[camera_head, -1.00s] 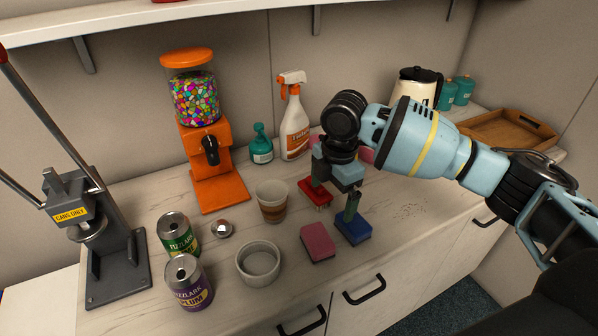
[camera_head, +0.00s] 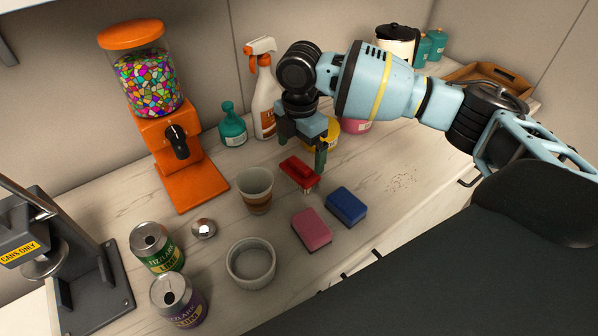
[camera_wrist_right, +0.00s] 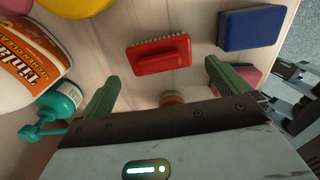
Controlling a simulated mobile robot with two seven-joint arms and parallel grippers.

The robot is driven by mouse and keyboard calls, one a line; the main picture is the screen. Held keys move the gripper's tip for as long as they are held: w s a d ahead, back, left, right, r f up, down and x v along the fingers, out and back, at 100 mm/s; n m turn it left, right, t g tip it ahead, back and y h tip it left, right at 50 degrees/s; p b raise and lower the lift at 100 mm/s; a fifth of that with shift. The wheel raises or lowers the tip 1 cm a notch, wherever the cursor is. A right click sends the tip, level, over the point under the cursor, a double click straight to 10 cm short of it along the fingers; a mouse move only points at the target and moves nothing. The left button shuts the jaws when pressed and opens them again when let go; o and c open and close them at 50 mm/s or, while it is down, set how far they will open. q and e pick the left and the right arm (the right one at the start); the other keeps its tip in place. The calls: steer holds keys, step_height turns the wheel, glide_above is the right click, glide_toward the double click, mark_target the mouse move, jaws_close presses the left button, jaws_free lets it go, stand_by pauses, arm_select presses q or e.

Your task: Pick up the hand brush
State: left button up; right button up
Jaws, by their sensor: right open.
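The red hand brush (camera_head: 300,172) lies on the counter behind the pink and blue sponges, its bristles showing along one edge. In the right wrist view the brush (camera_wrist_right: 160,56) lies ahead of the gap between my fingers, apart from both. My right gripper (camera_head: 303,158) is open above the counter at the brush, its fingers pointing down. Its green fingers also show in the right wrist view (camera_wrist_right: 165,88), with nothing held between them. One finger stands close to the brush in the head view. My left gripper is not in view.
A spray bottle (camera_head: 266,100) and teal pump bottle (camera_head: 232,126) stand behind. A white bowl (camera_head: 251,262) and two cans are at front left. Counter to the right is mostly clear.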

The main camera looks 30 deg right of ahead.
mark_target(300, 163)
steer(key=shift+f, duration=2.55)
steer(key=shift+a, duration=0.1)
steer(key=c, duration=0.8)
step_height(300, 163, up, 10)
steer(key=shift+r, duration=0.1)
